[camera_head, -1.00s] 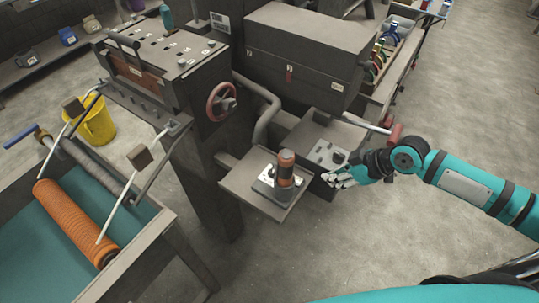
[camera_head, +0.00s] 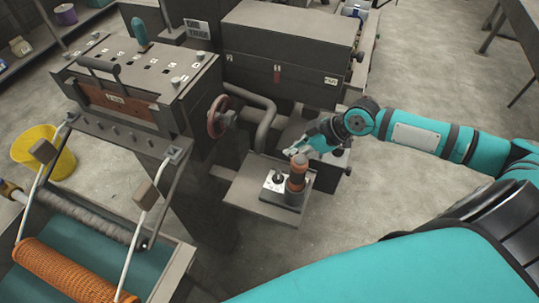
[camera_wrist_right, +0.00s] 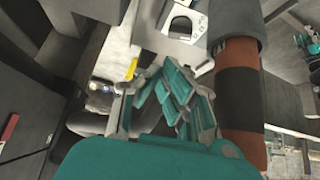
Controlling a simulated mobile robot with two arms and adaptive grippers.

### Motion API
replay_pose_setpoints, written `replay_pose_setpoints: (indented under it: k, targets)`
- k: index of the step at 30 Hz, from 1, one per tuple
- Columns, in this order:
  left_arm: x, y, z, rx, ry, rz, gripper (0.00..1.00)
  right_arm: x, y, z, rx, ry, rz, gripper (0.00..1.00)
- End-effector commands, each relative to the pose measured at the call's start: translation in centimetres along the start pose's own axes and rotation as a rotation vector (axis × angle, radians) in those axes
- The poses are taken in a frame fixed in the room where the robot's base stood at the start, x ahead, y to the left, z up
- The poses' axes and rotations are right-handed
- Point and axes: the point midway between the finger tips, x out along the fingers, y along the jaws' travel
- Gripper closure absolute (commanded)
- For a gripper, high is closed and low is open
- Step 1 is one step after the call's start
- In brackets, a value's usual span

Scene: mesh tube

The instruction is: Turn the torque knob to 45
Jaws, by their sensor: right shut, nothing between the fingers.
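A small black knob (camera_head: 278,177) stands on a pale plate on a small shelf (camera_head: 240,187). I cannot read its setting, nor be sure that it is the torque knob. In the right wrist view the pale plate with a dark dial (camera_wrist_right: 181,27) shows at the top, partly cut off. Beside the plate stands an upright orange and black cylinder (camera_head: 297,173), large at the right in the wrist view (camera_wrist_right: 240,95). My right gripper (camera_head: 290,152) is shut and empty, just behind the cylinder's top, apart from the knob. My left gripper is out of view.
A grey machine with a red handwheel (camera_head: 219,116) stands left of the shelf. A bent pipe (camera_head: 265,120) runs behind it. A large grey box (camera_head: 290,40) is at the back. Open floor lies in front of the shelf.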

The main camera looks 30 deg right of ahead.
Motion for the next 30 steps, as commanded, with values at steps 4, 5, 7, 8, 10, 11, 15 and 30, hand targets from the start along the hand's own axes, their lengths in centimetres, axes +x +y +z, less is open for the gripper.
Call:
replay_pose_setpoints:
  k: [4, 5, 7, 8, 10, 11, 15, 30]
  targets:
    - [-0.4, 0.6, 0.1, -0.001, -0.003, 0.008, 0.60, 1.4, -0.1, -0.1, 0.003, 0.002, -0.002, 1.00]
    - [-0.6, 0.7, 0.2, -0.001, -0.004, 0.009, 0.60, 1.9, -0.1, -0.2, 0.005, 0.004, -0.002, 1.00]
    - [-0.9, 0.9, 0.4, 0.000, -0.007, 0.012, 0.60, 3.1, -0.1, -0.2, 0.005, 0.004, -0.002, 1.00]
    - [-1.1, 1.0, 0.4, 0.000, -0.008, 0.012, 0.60, 3.7, -0.1, -0.3, 0.005, 0.005, -0.002, 1.00]
    - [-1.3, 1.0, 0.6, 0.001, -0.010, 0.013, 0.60, 5.1, -0.1, -0.3, 0.003, 0.003, -0.003, 1.00]
    - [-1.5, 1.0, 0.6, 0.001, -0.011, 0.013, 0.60, 5.6, -0.1, -0.3, 0.004, 0.003, -0.002, 1.00]
    - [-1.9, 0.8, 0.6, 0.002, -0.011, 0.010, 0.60, 7.8, 0.0, -0.2, 0.002, 0.001, -0.001, 1.00]
    - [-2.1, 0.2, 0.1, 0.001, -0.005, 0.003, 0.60, 9.9, 0.0, 0.1, -0.001, -0.002, 0.000, 1.00]
